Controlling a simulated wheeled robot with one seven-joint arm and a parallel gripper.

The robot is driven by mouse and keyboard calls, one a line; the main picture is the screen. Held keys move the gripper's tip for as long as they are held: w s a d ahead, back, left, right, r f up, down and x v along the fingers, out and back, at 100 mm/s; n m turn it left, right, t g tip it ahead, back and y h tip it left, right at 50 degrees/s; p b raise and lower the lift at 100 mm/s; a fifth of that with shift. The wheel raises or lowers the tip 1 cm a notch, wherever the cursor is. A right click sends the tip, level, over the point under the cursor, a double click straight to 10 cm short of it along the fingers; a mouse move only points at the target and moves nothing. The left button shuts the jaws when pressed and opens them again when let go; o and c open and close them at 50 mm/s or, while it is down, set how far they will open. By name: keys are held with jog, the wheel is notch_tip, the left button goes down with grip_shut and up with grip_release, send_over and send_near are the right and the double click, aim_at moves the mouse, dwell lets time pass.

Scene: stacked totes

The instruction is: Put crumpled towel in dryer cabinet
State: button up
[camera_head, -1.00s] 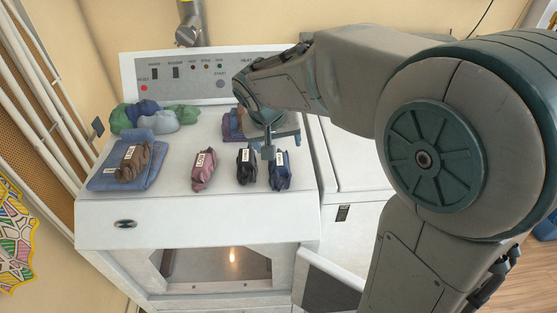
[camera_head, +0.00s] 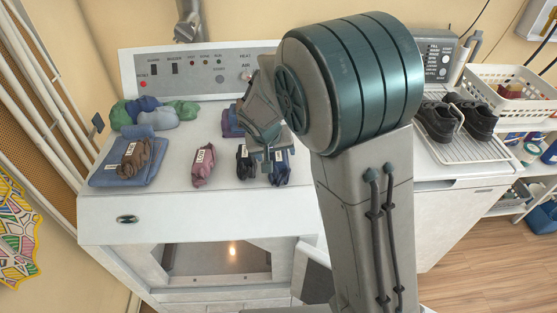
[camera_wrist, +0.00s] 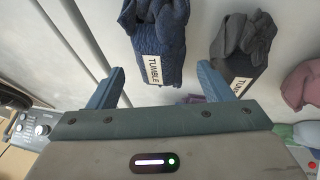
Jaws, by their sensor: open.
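Several crumpled cloth bundles lie on the white dryer cabinet (camera_head: 150,219): a maroon one (camera_head: 202,166), a black one (camera_head: 245,166) and a navy one (camera_head: 280,171). A brown bundle (camera_head: 134,160) sits on a folded blue towel (camera_head: 107,179). A green and blue crumpled pile (camera_head: 180,111) lies behind. My gripper (camera_wrist: 160,80) is open and empty; the navy bundle (camera_wrist: 161,35), labelled TUMBLE, shows between and beyond its fingertips. The dark bundle (camera_wrist: 243,45) lies to the right. My arm partly hides the navy and black bundles in the head view.
The cabinet's front opening (camera_head: 215,262) is lit inside, and its door (camera_head: 313,277) stands open at the right. A control panel (camera_head: 200,72) rises behind. Shoes on a rack (camera_head: 460,150) and a white basket (camera_head: 515,90) are at the right.

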aim_at(277, 155)
jog(key=shift+p+x, duration=0.3)
jog(key=shift+x, duration=1.5)
jog(key=c, duration=0.9)
jog(key=shift+c, duration=0.3)
jog(key=shift+r, duration=0.1)
